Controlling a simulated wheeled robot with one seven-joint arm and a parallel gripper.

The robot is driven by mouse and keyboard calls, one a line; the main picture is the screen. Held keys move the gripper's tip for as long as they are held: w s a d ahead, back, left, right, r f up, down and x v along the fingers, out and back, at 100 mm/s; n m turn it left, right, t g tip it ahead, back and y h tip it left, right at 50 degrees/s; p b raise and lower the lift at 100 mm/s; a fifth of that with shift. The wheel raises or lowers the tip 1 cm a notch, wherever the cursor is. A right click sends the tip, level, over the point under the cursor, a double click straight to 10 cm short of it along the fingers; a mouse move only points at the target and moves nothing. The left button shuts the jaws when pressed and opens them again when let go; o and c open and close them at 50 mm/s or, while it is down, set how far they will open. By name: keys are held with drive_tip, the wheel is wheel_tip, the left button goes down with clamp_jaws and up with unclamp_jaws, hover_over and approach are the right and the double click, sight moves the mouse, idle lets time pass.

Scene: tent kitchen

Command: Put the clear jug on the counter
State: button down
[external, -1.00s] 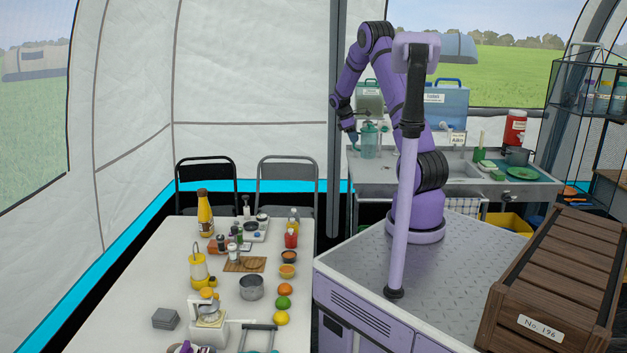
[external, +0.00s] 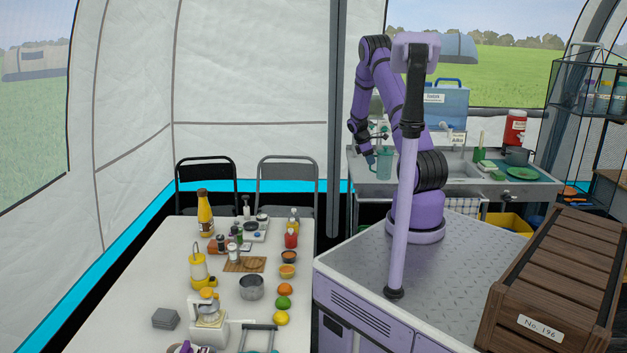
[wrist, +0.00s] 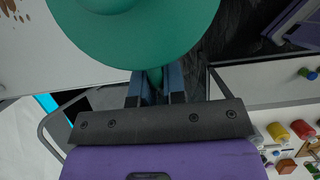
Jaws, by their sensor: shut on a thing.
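The clear jug (external: 384,164) looks teal and see-through in the external view. It hangs at my gripper (external: 371,157), in front of the left part of the metal sink counter (external: 480,186); I cannot tell whether its base touches anything. In the wrist view the jug (wrist: 135,35) fills the top middle as a large green round shape. There my gripper (wrist: 153,88) has its two fingers closed on a narrow green part of the jug, likely its handle. Much of the jug's far side is hidden.
A blue case (external: 448,108) stands at the back of the counter. A red container (external: 515,128), a grey pot (external: 517,156) and a green plate (external: 522,174) are at its right. The white table (external: 130,300) carries several foods and utensils. A wooden crate (external: 550,280) is at right.

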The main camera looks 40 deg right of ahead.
drive_tip(key=shift+w+d+f, duration=0.9)
drive_tip(key=shift+w+d, duration=0.5)
drive_tip(key=shift+w, duration=0.85)
drive_tip(key=shift+w+d+f, duration=0.85)
drive_tip(key=shift+w+d, duration=0.5)
drive_tip(key=shift+w, duration=0.95)
drive_tip(key=shift+w+d+f, duration=0.9)
drive_tip(key=shift+w+d, duration=0.5)
drive_tip(key=shift+w, duration=0.85)
drive_tip(key=shift+f, duration=0.1)
drive_tip(key=c, duration=1.4)
unclamp_jaws()
drive_tip(key=shift+c, duration=0.2)
drive_tip(key=shift+o, duration=1.3)
